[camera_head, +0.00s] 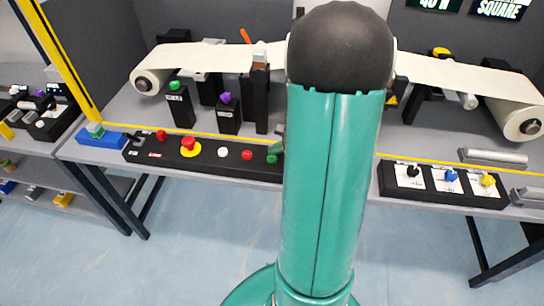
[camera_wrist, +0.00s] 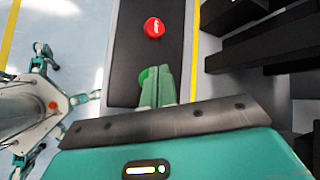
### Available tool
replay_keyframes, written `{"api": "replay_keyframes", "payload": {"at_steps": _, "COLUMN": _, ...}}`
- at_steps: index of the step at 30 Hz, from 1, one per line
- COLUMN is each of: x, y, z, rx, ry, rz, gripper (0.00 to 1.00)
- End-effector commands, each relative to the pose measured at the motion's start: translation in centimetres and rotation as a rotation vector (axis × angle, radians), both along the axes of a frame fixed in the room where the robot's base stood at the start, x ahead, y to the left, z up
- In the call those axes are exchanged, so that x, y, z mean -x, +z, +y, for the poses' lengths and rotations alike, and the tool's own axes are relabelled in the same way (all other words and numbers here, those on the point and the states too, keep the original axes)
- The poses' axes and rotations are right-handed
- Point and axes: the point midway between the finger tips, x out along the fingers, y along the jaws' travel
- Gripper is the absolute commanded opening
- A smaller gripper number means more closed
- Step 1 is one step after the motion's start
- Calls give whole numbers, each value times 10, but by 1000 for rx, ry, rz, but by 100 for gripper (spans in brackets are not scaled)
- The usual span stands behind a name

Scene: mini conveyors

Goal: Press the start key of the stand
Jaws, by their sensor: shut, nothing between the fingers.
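The black control panel (camera_head: 205,160) runs along the front of the stand, with a red button (camera_head: 246,155) and a green button at its right end (camera_head: 272,158), partly hidden by my arm. In the wrist view the red button (camera_wrist: 154,27) is clear, and the green button (camera_wrist: 144,77) shows only as an edge beside my fingers. My gripper (camera_wrist: 165,75) is shut and empty, its green fingers over or beside the green button. I cannot tell whether they touch it.
The panel also has a white button (camera_head: 222,152) and a red mushroom button on yellow (camera_head: 189,145). A second panel with black, blue and yellow switches (camera_head: 440,198) lies to the right. Paper-belt conveyors (camera_head: 200,55) stand behind. Black stand parts (camera_wrist: 240,60) are close right of my fingers.

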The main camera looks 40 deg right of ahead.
Motion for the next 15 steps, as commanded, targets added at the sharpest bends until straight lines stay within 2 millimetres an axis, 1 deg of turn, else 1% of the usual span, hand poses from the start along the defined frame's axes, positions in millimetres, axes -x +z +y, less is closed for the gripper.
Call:
{"api": "replay_keyframes", "payload": {"at_steps": 9, "x": 0, "y": -8, "z": 0, "rx": -1, "ry": -1, "rz": 0, "gripper": 0}}
{"api": "replay_keyframes", "payload": {"at_steps": 15, "x": 0, "y": -8, "z": 0, "rx": 0, "ry": 0, "rz": 0, "gripper": 0}}
